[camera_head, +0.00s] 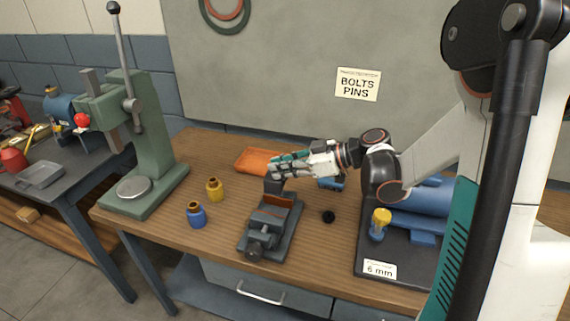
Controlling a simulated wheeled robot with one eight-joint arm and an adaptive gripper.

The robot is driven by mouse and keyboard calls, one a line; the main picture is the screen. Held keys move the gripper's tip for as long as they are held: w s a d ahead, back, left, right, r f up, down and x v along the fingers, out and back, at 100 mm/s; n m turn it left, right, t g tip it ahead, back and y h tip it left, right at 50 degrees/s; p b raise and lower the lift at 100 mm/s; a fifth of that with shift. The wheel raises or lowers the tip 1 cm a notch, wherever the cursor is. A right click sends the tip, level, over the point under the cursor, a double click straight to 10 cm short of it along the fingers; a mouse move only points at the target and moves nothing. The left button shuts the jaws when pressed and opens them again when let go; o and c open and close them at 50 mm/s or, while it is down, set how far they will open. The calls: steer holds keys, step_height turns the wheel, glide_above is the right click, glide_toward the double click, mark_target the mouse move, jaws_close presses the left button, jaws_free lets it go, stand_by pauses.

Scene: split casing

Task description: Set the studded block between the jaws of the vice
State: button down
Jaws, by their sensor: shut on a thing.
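The vice (262,238) stands on the wooden bench, dark grey, with its screw end toward the front. An orange-brown plate (282,202) shows at its far end. My gripper (276,171) reaches in from the right, just above and behind the vice. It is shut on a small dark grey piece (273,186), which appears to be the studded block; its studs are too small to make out. The piece hangs below the fingertips, near the far end of the vice. I cannot tell whether it touches the vice.
An orange tray (252,158) lies behind my gripper. A yellow pot (214,190) and a blue pot (196,215) stand left of the vice, near a green press (145,150). A black knob (328,216) and a blue machine (420,205) are right.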

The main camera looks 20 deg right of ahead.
mark_target(284, 183)
steer(key=shift+w+a+f, duration=0.15)
steer(key=shift+w+a, duration=0.05)
steer(key=shift+w, duration=0.05)
steer(key=shift+f+b, duration=2.1)
steer(key=shift+f, duration=0.75)
steer(key=shift+s+f+b, duration=0.1)
steer(key=shift+f+b, duration=1.95)
steer(key=shift+f, duration=0.25)
stand_by(1.1)
steer(key=c, duration=1.5)
jaws_free()
steer(key=shift+c, duration=0.2)
steer(key=shift+f, duration=0.1)
steer(key=shift+r+p, duration=2.85)
steer(key=shift+r, duration=1.2)
